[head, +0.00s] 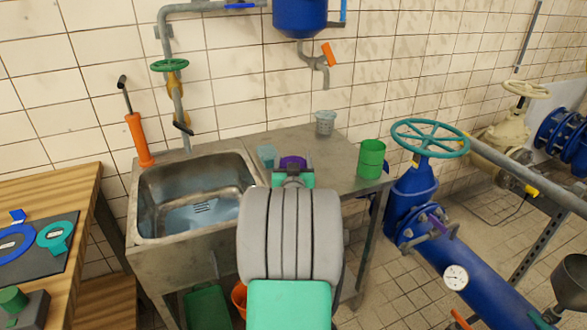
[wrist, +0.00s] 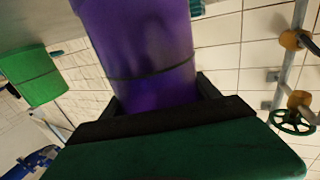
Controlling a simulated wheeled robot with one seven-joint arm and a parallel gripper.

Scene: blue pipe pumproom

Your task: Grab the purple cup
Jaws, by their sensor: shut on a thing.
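The purple cup (wrist: 142,48) fills the upper middle of the wrist view, between the dark fingers of my gripper (wrist: 160,98). My gripper is shut on it. In the head view only the top of the purple cup (head: 292,162) shows, above the metal table beside the sink. My arm and gripper (head: 293,172) hide the rest of it there. I cannot tell from these frames whether the cup touches the table.
A light blue cup (head: 266,155) stands just left of the purple cup. A clear beaker (head: 325,122) is behind, and a green mug (head: 371,158) stands at the table's right end. The sink (head: 190,205) is left. A blue valve (head: 415,190) with a teal wheel stands right.

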